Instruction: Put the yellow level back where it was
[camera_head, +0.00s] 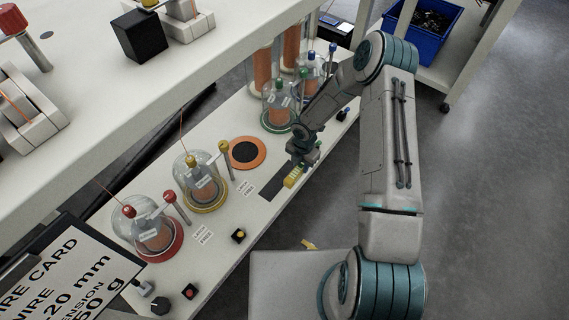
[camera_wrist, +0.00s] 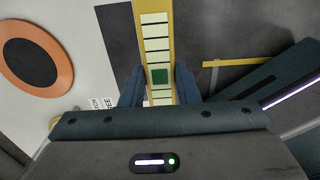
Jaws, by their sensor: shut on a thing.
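The yellow level (camera_head: 293,178) is a narrow yellow bar; in the wrist view (camera_wrist: 166,45) it shows pale segments and a dark green square. My gripper (camera_head: 300,160) is shut on it, with one finger on each side in the wrist view (camera_wrist: 159,88). A dark rectangular strip (camera_head: 272,188) lies on the white bench, just left of the level; it also shows in the wrist view (camera_wrist: 121,38). The level appears near the bench's front edge. I cannot tell its exact height above the bench.
An orange ring with a black centre (camera_head: 261,146) lies left of the strip. Glass domes on yellow (camera_head: 222,203), red (camera_head: 178,246) and green (camera_head: 281,128) bases line the bench. A small button box (camera_head: 239,236) sits near the front edge. A blue bin (camera_head: 432,48) stands behind.

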